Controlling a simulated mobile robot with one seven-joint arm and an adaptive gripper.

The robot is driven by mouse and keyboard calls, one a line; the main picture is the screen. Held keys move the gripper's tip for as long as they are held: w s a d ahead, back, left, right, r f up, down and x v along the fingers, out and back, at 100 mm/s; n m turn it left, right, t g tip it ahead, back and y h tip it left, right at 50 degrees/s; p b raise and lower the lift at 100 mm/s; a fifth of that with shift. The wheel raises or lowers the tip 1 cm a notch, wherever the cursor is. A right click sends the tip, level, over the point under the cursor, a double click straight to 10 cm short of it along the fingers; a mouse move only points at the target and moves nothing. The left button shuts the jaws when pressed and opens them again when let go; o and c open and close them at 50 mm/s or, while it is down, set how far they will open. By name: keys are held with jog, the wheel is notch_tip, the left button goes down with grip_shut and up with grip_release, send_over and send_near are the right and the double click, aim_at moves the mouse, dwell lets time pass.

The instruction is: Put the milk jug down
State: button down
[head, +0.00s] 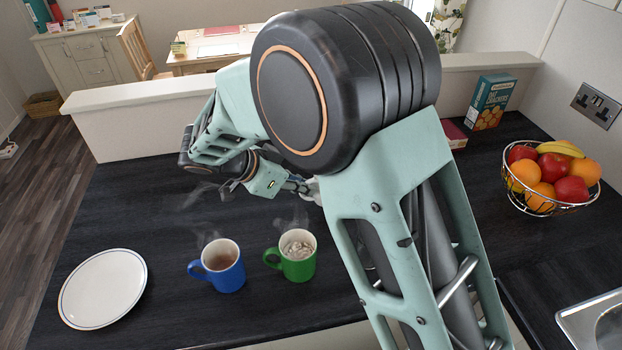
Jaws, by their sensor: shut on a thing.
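My gripper (301,187) is small in the head view, beyond the big black joint of my arm, over the back middle of the dark counter. Its fingers are shut on the milk jug (314,188), of which only a pale sliver shows at the fingertips. The rest of the jug is hidden behind my arm. I cannot tell whether its base touches the counter. A green mug (299,265) with a pale, swirled drink stands in front of the gripper. A blue mug (224,273) with a brown drink stands to its left. Both steam.
An empty white plate (103,288) lies on the counter (150,205) at the left. A wire fruit bowl (552,207), a cracker box (489,102) and a sink (592,318) are at the right. A low white ledge (125,120) closes the back. The counter's back left is clear.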

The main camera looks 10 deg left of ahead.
jog(key=shift+w+f, duration=0.45)
jog(key=shift+f, duration=0.05)
notch_tip(320, 180, down, 3)
jog(key=shift+w+f+p, duration=0.1)
jog(key=shift+p, duration=0.3)
jog(key=shift+f+b, duration=0.15)
jog(key=shift+b, duration=0.25)
jog(key=c, duration=2)
grip_release()
jog(key=shift+c, duration=0.2)
jog(key=shift+a+r+p, duration=0.1)
jog(key=shift+r+p, duration=0.25)
jog(key=shift+p, duration=0.1)
jog(key=b+v, duration=0.2)
jog(key=v, duration=0.9)
jog(key=shift+s+a+r, duration=0.15)
jog(key=shift+s+r, duration=0.05)
jog(key=shift+s, duration=0.15)
